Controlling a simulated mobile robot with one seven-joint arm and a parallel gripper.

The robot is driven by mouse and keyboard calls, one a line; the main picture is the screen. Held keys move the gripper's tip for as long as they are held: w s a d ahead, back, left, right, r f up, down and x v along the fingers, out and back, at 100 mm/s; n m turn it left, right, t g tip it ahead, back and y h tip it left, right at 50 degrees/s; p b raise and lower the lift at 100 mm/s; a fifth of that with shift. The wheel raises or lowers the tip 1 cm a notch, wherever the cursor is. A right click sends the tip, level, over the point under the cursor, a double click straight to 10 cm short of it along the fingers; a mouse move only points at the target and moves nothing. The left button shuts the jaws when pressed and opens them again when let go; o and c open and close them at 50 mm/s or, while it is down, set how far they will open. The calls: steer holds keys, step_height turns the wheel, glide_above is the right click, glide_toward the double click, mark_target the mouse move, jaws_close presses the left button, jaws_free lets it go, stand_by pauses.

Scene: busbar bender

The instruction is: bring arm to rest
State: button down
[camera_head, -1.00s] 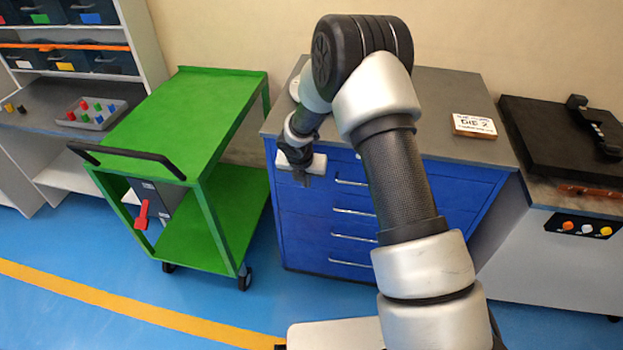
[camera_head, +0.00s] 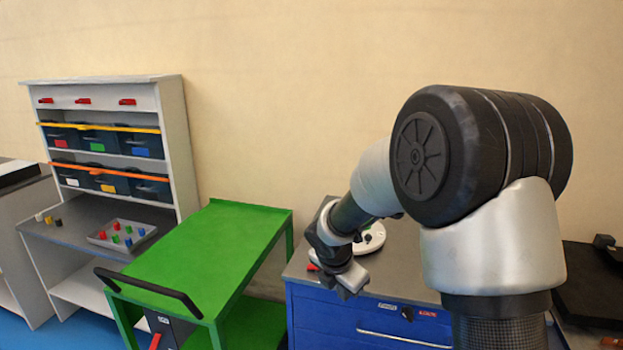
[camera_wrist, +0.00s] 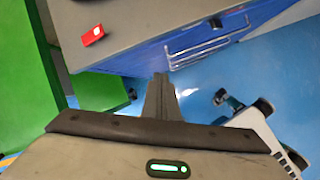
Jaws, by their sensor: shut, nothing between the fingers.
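My gripper (camera_head: 350,284) hangs at the end of my bent arm, over the front left part of the blue drawer cabinet (camera_head: 375,325). In the wrist view its fingers (camera_wrist: 160,88) are together and empty, pointing down past the cabinet's front edge towards the blue floor. They touch nothing that I can see. My large upper arm covers much of the right side of the head view.
The green cart (camera_head: 205,252) stands left of the cabinet. A white round device (camera_head: 370,238) is on the cabinet top, partly behind my arm. A small red item (camera_wrist: 93,35) lies near its edge. Shelving with bins (camera_head: 110,140) stands at the back left.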

steer(key=s+d+r+m+p, duration=0.2)
steer(key=s+d+r+m, duration=0.1)
steer(key=s+r+m, duration=0.55)
steer(key=s+d+r+m+p, duration=0.1)
steer(key=s+d+r+m, duration=0.4)
steer(key=r, duration=0.6)
steer(key=s+a+r+m+y+p, duration=0.1)
steer(key=s+r+m, duration=0.1)
steer(key=s+m, duration=0.4)
steer(key=s+a+r+m+t+y+p, duration=0.1)
steer(key=s+r+m+p, duration=0.1)
steer(key=s+m, duration=0.5)
steer(key=shift+s+r, duration=0.85)
steer(key=shift+s, duration=0.4)
